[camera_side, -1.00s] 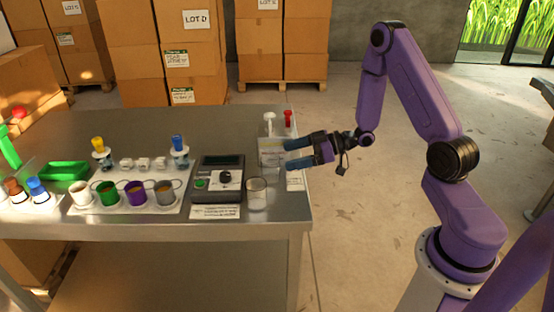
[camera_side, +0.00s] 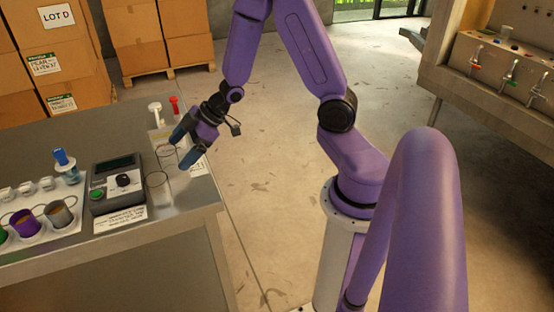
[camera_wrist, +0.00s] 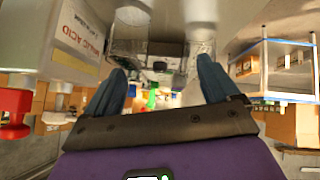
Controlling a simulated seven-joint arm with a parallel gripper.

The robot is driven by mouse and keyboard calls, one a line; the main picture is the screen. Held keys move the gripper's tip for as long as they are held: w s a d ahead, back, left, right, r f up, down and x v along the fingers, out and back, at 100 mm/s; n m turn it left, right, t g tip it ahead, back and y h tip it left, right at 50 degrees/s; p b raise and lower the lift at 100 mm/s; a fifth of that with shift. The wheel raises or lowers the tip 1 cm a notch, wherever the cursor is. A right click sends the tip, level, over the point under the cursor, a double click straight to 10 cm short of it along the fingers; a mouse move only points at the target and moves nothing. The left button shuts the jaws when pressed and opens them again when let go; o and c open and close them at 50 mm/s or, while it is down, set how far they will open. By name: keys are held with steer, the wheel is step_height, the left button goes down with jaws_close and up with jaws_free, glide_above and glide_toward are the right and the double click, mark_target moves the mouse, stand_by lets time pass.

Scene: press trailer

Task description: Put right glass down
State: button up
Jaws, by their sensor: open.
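Two clear glasses stand on the metal table in the side view. The farther, right glass (camera_side: 167,156) stands upright just beyond my gripper's fingertips. The other glass (camera_side: 158,188) stands nearer the front edge, right of the grey device. My gripper (camera_side: 181,147) is open, with its fingers pointing left toward the right glass. In the wrist view my gripper (camera_wrist: 160,78) has its fingers spread wide, with clear glass shapes (camera_wrist: 150,47) beyond them. Whether the fingers still overlap the glass is hard to tell.
A grey device (camera_side: 117,187) with a knob stands left of the glasses. A container labelled malic acid (camera_wrist: 60,38) is close on the left in the wrist view. The table's right edge is close.

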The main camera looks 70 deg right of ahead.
steer(key=s+a+r+g+h, duration=0.1)
steer(key=s+a+r+h, duration=0.15)
steer(key=s, duration=0.35)
steer(key=s+a+r+g+h, duration=0.1)
steer(key=s+a+r+g, duration=0.1)
steer(key=s+a+r, duration=0.3)
steer(key=s+d+r+n+g+h, duration=0.1)
steer(key=s+g, duration=0.3)
steer(key=s, duration=1.3)
steer(key=shift+s+d+n, duration=0.15)
steer(key=shift+d+n, duration=0.25)
